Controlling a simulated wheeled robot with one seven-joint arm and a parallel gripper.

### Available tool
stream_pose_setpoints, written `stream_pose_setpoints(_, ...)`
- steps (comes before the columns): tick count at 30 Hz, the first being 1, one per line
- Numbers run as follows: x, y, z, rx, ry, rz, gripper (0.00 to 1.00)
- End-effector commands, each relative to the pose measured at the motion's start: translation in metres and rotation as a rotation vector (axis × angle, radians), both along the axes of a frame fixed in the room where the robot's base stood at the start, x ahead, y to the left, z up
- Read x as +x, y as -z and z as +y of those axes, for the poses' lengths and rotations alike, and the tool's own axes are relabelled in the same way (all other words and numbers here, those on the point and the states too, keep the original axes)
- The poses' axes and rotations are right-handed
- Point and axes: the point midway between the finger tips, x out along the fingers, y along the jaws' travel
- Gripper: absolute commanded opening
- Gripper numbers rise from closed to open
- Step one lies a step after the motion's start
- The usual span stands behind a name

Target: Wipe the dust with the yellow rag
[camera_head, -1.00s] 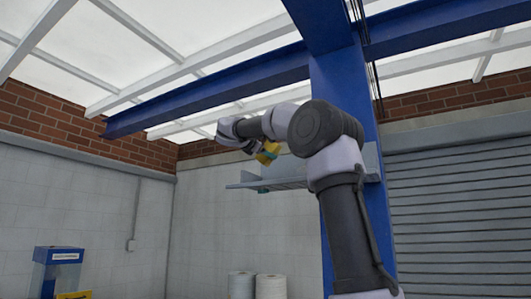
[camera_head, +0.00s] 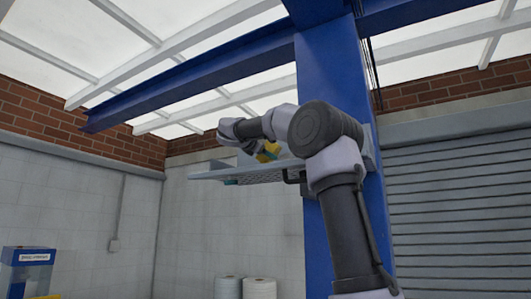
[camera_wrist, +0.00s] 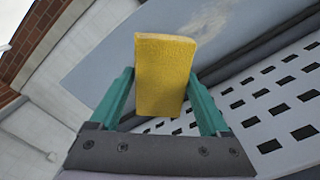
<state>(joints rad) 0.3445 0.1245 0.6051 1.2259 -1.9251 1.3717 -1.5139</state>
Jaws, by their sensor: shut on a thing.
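The yellow rag (camera_wrist: 163,75) is a thick block pinched upright between the teal fingers of my gripper (camera_wrist: 160,92) in the wrist view. In the head view the rag (camera_head: 268,152) shows small at the end of my arm, with the gripper mostly hidden by the wrist. The rag overlaps the shelf (camera_head: 235,174) there; I cannot tell whether it touches it. In the wrist view the shelf's blue-grey surface (camera_wrist: 120,62) lies beyond the rag. A pale brownish patch, which looks like the dust (camera_wrist: 208,18), shows on that surface just behind the rag.
The shelf is fixed to a blue column (camera_head: 325,70) close to my arm. A perforated panel (camera_wrist: 265,105) fills the right of the wrist view. White rolls (camera_head: 258,288) stand below the shelf. A blue-topped box (camera_head: 28,255) is at lower left, and a shutter (camera_head: 450,200) at right.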

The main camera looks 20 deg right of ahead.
Motion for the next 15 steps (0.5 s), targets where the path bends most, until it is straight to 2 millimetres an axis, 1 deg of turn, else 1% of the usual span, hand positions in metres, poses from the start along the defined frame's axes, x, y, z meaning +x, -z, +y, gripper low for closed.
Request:
stream_pose_setpoints(9,0.019,0.001,-0.025,0.001,0.002,0.001,0.36)
stream_pose_setpoints(15,0.030,0.000,-0.038,0.000,0.000,0.000,0.36)
